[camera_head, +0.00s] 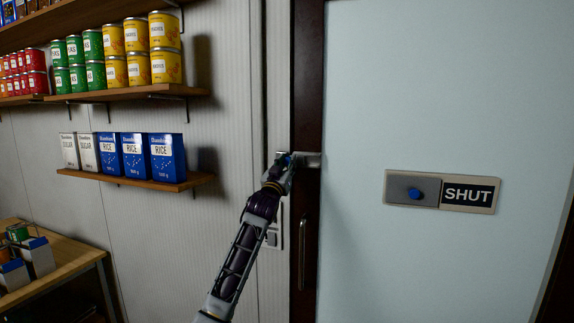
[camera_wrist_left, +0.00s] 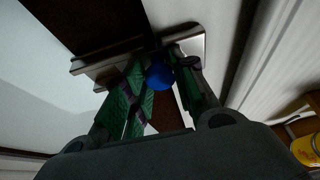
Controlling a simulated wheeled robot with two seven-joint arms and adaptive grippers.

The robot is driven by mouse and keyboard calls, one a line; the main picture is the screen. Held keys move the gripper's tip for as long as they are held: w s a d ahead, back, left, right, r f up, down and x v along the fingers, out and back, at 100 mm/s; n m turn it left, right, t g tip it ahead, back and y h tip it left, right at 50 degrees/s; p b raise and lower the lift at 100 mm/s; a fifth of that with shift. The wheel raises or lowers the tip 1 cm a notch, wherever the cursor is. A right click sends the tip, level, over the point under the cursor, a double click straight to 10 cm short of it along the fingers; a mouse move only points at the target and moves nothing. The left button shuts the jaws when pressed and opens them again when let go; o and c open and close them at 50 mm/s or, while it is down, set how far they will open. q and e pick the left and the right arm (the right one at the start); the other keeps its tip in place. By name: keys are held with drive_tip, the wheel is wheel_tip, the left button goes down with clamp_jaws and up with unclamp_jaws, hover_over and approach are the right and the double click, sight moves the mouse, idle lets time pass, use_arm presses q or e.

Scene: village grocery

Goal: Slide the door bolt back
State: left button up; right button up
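The door bolt (camera_head: 310,160) is a metal bar at the door's left edge, reaching across the dark frame towards the pale door (camera_head: 440,110). In the left wrist view the bolt's bar (camera_wrist_left: 105,66) runs left across the dark frame from a metal plate (camera_wrist_left: 191,45) on the wall side. Its round blue knob (camera_wrist_left: 159,76) sits between the fingertips of my left gripper (camera_head: 287,160). The fingers look closed on the knob from both sides; the exact contact is partly hidden. My right gripper is in neither view.
A long vertical handle (camera_head: 302,254) is below the bolt. A sign reading SHUT (camera_head: 468,195) with a blue knob is on the door. Shelves of cans and boxes (camera_head: 135,183) line the left wall. A wooden table (camera_head: 70,266) stands lower left.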

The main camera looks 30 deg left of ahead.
sight(302, 157)
use_arm(q)
clamp_jaws()
drive_tip(key=shift+w+d, duration=0.3)
drive_tip(key=shift+d, duration=0.8)
drive_tip(key=shift+w+d, duration=0.25)
drive_tip(key=shift+d, duration=0.8)
drive_tip(key=shift+o, duration=1.9)
unclamp_jaws()
drive_tip(key=o, duration=0.3)
drive_tip(key=shift+d, duration=0.15)
drive_tip(key=shift+v, duration=5.95)
